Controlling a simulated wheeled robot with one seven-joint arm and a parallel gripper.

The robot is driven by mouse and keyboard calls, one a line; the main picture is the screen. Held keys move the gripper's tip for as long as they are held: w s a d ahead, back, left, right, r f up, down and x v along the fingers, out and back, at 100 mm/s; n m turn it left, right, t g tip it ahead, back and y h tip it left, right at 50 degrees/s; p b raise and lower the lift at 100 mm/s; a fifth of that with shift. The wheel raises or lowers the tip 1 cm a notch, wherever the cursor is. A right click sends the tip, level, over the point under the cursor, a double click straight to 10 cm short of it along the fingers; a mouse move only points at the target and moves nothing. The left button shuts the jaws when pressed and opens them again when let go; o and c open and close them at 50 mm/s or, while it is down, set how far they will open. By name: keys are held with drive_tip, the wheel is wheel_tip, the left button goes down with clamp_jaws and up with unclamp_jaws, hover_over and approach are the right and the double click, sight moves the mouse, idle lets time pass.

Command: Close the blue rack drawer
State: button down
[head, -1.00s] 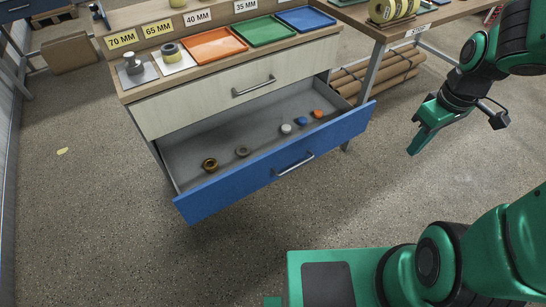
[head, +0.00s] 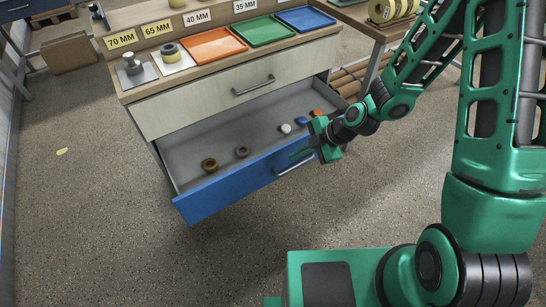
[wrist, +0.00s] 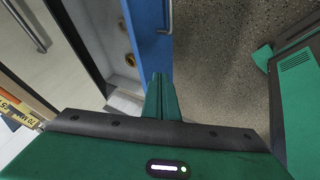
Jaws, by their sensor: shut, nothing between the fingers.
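The blue drawer (head: 225,195) is pulled out under the pale upper drawer of the rack. Its front carries a silver handle (head: 285,168), and small parts lie in its grey tray. My gripper (head: 298,154) is at the right half of the blue front, near its top edge, with the fingers pointing left. It covers part of the front and tray. In the wrist view the shut, empty fingers (wrist: 160,98) overlap the blue front (wrist: 150,40), with the handle (wrist: 165,16) farther ahead. I cannot tell whether they touch the front.
The pale upper drawer (head: 190,105) is shut. Orange (head: 212,46), green (head: 264,31) and blue (head: 305,19) trays lie on the rack top. A second table (head: 352,25) stands at the right.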

approach(263, 162)
wheel_tip(263, 162, down, 4)
drive_tip(key=s, duration=0.3)
drive_tip(key=shift+w+a+r, duration=0.1)
drive_tip(key=shift+w+a, duration=0.55)
drive_tip(key=shift+w, duration=0.3)
drive_tip(key=shift+w+a, duration=0.7)
drive_tip(key=shift+w, duration=0.25)
